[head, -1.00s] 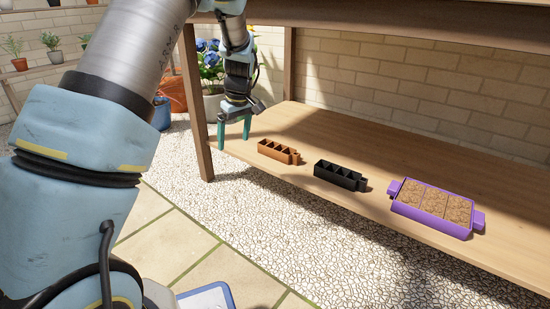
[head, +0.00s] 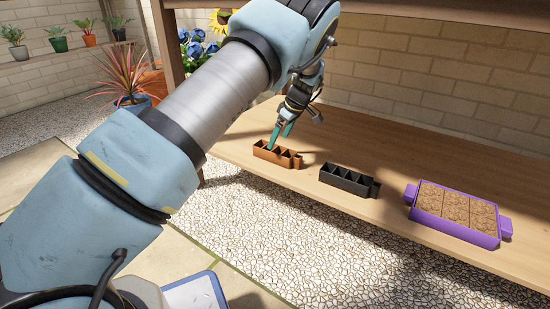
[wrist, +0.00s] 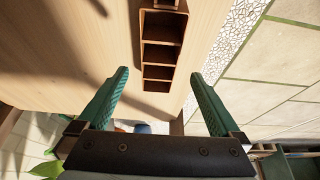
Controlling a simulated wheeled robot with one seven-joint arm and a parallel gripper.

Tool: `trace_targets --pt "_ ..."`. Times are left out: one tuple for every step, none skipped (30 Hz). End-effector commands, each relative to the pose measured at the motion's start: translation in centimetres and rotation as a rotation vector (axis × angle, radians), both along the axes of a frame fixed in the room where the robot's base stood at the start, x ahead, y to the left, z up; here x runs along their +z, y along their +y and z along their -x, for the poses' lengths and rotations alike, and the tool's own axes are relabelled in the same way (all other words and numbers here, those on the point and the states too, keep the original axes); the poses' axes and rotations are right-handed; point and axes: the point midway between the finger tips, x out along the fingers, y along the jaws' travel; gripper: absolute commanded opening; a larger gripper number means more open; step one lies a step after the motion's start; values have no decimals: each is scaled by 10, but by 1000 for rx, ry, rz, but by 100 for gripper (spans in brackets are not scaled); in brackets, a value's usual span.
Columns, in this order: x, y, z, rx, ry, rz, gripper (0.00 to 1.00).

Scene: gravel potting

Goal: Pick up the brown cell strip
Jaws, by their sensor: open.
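The brown cell strip (head: 277,154) lies on the lower wooden shelf near its left end, with a row of empty open cells. It also shows in the wrist view (wrist: 160,52), running away from my gripper. My gripper (head: 280,137) is just above the strip in the head view. In the wrist view my gripper (wrist: 158,80) is open, with its two green fingers spread on either side of the strip's near part. A gap shows between each finger and the strip; nothing is held.
A black cell strip (head: 346,180) lies right of the brown one. Further right is a purple tray (head: 455,230) with soil-filled cells. The wooden shelf (head: 400,150) is bare behind them. Gravel ground (head: 290,230) lies below its front edge.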

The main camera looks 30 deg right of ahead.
Motion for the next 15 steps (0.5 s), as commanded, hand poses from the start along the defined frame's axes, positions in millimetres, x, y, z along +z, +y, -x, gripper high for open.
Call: trace_targets --pt "-10 2 -2 1 0 0 100" --pt "-13 2 -3 1 1 1 100" --pt "-15 2 -4 0 1 0 100" --pt "-16 3 -5 0 1 0 100" --pt "-17 3 -5 0 1 0 100" --pt "-18 3 -6 0 1 0 100" --pt "-20 3 -6 0 1 0 100" --pt "-22 3 -6 0 1 0 100" --pt "-26 4 -7 0 1 0 100" --pt "-30 4 -8 0 1 0 100" --pt "-34 5 -9 0 1 0 100" --pt "-39 5 -11 0 1 0 100" --pt "-43 5 -12 0 1 0 100" --pt "-47 6 -13 0 1 0 100" --pt "-51 6 -14 0 1 0 100"
